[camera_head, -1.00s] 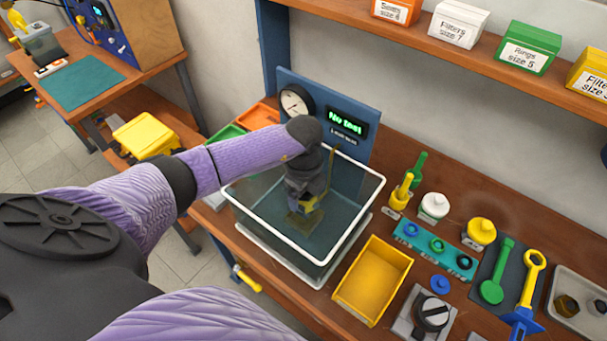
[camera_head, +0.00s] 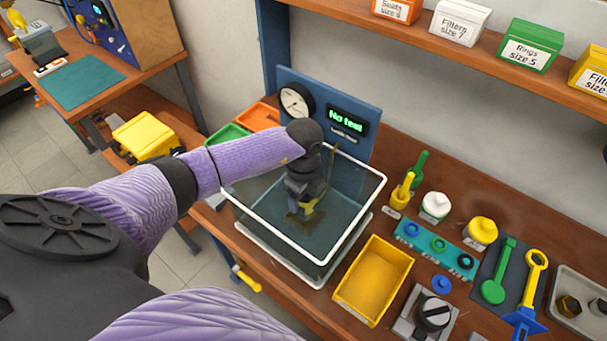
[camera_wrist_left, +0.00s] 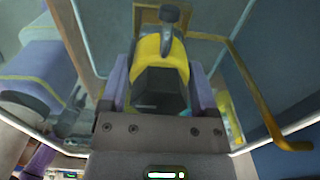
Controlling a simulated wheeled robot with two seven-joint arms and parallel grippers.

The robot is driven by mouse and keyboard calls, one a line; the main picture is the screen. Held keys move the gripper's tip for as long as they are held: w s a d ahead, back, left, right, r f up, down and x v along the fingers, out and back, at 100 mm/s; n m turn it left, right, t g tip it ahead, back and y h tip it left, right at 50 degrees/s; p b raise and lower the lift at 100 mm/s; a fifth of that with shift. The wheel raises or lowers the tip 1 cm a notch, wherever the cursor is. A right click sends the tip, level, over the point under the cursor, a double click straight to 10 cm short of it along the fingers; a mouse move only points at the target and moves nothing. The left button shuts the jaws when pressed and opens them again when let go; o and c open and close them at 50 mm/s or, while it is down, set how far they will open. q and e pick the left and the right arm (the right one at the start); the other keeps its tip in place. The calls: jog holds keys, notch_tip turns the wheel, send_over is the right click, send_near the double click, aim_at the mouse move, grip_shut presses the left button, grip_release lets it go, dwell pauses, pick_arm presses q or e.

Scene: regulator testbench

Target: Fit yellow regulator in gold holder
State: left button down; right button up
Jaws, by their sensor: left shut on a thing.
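My left gripper (camera_head: 305,196) reaches down inside a clear, white-rimmed tank (camera_head: 322,262) and is shut on the yellow regulator (camera_head: 309,208). In the left wrist view the regulator (camera_wrist_left: 162,60) sits between the two fingers, yellow with a dark body and a grey knob-like part at its far end. The gold holder (camera_head: 303,222) is low in the tank, just below the regulator. Part of its gold frame shows behind the regulator in the wrist view (camera_wrist_left: 188,14). I cannot tell whether regulator and holder touch. My right gripper is out of view.
A blue panel (camera_head: 352,178) with a gauge and a "No test" display stands behind the tank. A gold bent rod (camera_wrist_left: 262,100) rises beside the gripper. A yellow bin (camera_head: 372,282) stands right of the tank, with tools and parts beyond it.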

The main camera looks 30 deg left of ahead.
pick_arm(q)
jog(key=shift+f+b, duration=0.85)
jog(key=shift+f, duration=0.8)
dwell(1.3)
grip_release()
dwell(0.3)
